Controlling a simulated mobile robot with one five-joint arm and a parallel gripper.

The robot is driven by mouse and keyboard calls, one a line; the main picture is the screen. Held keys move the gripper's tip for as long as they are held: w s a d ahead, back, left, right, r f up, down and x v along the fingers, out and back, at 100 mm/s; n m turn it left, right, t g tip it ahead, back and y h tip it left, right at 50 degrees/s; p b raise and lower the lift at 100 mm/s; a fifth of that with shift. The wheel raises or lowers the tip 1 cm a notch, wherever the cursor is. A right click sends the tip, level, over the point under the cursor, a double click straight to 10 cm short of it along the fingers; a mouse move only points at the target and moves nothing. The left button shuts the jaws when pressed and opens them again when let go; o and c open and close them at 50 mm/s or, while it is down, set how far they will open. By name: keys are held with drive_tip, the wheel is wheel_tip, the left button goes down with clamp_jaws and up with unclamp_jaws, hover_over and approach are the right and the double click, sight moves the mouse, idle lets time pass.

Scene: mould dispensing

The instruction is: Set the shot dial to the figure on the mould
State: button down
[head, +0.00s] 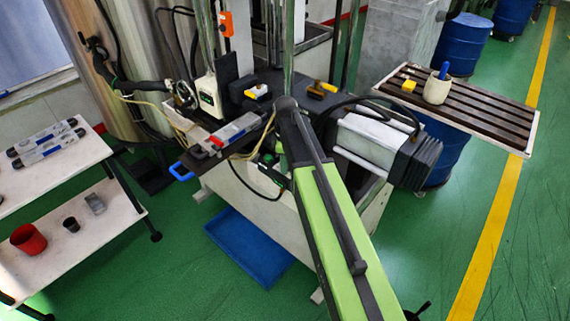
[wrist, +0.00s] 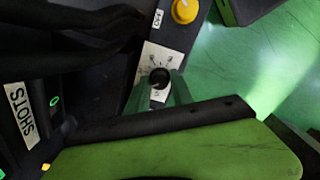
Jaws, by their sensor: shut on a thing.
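In the wrist view, the shot dial is a small round black knob (wrist: 159,77) on a white plate (wrist: 148,58) with dark marks around it. The figures on the plate are too small to read. My gripper (wrist: 158,90) is shut on the knob, with a grey-green finger on each side. The pointer's setting cannot be read. My arm hides the dial there.
A yellow knob (wrist: 184,11) is beyond the dial. In the head view, a white shelf (head: 60,172) at left holds more moulds and a red cup (head: 28,239). A slatted table (head: 470,100) stands at right. A blue tray (head: 245,247) lies on the green floor.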

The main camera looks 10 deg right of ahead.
drive_tip(key=m, duration=0.7)
drive_tip(key=shift+s, duration=0.15)
drive_tip(key=m, duration=0.3)
drive_tip(key=shift+m, duration=0.4)
drive_tip(key=m, duration=0.3)
drive_tip(key=shift+m, duration=0.3)
drive_tip(key=m, duration=0.3)
drive_tip(key=shift+m, duration=0.3)
drive_tip(key=m, duration=0.3)
drive_tip(key=shift+m, duration=0.3)
drive_tip(key=m, duration=0.6)
drive_tip(key=shift+m, duration=0.4)
drive_tip(key=c, duration=1.1)
unclamp_jaws()
